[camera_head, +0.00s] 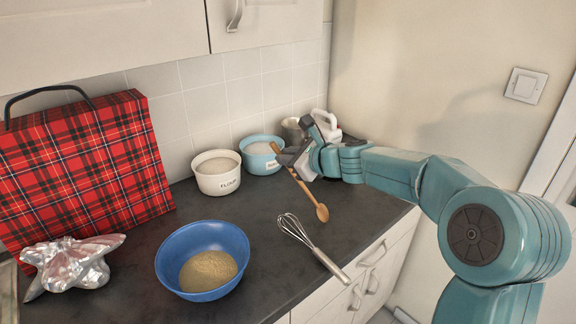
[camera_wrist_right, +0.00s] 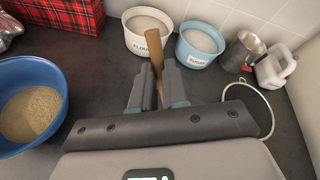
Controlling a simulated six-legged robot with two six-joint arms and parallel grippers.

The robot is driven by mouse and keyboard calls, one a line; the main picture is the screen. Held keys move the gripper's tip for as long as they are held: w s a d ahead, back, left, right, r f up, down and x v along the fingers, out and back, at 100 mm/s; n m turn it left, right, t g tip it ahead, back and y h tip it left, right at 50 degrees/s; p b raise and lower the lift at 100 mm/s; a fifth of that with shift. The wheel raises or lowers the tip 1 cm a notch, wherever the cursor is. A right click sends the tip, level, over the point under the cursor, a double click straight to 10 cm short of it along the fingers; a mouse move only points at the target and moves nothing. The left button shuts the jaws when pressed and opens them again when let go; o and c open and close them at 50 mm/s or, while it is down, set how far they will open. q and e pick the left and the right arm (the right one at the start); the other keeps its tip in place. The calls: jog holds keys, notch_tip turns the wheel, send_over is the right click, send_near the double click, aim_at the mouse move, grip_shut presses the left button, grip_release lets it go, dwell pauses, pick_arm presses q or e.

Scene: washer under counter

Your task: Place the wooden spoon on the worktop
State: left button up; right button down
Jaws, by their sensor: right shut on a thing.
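The wooden spoon (camera_head: 321,212) is held by my right gripper (camera_head: 290,160), which is shut on its handle. In the head view the spoon slants down to the right, with its bowl end low over the dark worktop (camera_head: 270,215). I cannot tell whether the bowl end touches the worktop. In the right wrist view the spoon's handle (camera_wrist_right: 156,50) sticks out between the fingers of the right gripper (camera_wrist_right: 158,85). The worktop (camera_wrist_right: 100,70) shows around it. My left gripper is not in view.
A whisk (camera_head: 312,245) lies near the front edge. A blue bowl (camera_head: 203,235) of tan contents, crumpled foil (camera_head: 72,264) and a red tartan bag (camera_head: 85,160) are on the left. A flour pot (camera_head: 217,182), blue pot (camera_head: 262,165) and metal jug (camera_wrist_right: 243,52) stand behind. Bare worktop lies between bowl and whisk.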

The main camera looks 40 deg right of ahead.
jog(key=shift+f, duration=0.15)
jog(key=c, duration=1.1)
grip_release()
jog(key=shift+c, duration=0.2)
jog(key=a+v, duration=0.1)
jog(key=v, duration=1.1)
jog(key=shift+d+r, duration=0.25)
jog(key=shift+d, duration=0.2)
